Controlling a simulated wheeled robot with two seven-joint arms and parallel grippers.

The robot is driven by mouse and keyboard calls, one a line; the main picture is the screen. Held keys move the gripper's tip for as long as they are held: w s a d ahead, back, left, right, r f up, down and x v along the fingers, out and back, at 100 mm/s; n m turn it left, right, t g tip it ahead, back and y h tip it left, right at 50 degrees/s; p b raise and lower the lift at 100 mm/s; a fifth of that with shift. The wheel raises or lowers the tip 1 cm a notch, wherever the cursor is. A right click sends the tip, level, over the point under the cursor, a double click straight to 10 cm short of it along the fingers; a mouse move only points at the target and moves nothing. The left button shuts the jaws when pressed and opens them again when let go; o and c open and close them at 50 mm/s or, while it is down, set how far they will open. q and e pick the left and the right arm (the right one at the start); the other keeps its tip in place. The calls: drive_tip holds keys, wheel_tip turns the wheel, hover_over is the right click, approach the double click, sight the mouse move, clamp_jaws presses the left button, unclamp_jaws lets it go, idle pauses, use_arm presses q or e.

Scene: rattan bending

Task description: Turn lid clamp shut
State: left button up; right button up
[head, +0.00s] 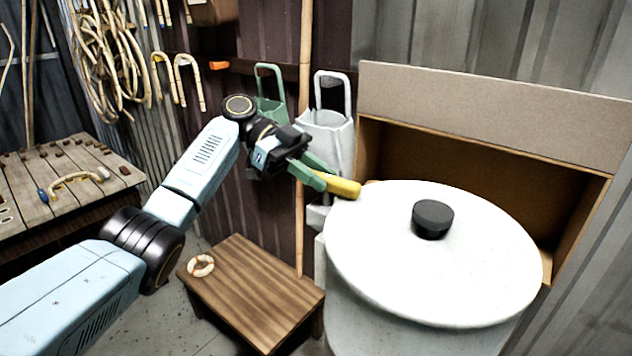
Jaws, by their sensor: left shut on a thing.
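A large round white lid (385,255) with a black knob (432,219) lies on top of a pale grey drum (365,320) at the right. A yellow clamp handle (344,187) is at the lid's far left edge. My left gripper (322,180) reaches in from the left, its green fingers shut on the yellow handle. The fingers hide the handle's left end. I cannot tell from this view how the clamp meets the lid's rim. My right gripper is not in view.
An open cardboard box (480,100) stands behind the lid. A low wooden table (255,285) with a small ring (201,265) is left of the drum. A workbench (60,180) stands far left. Green (270,108) and white (328,135) watering-can-like containers hang behind the gripper.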

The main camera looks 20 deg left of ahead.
use_arm(q)
drive_tip(key=shift+w+f+m+g+y, duration=0.1)
drive_tip(key=shift+m+g+y, duration=0.2)
drive_tip(key=shift+m+g, duration=0.45)
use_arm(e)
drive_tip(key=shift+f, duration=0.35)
use_arm(q)
drive_tip(key=o, duration=1)
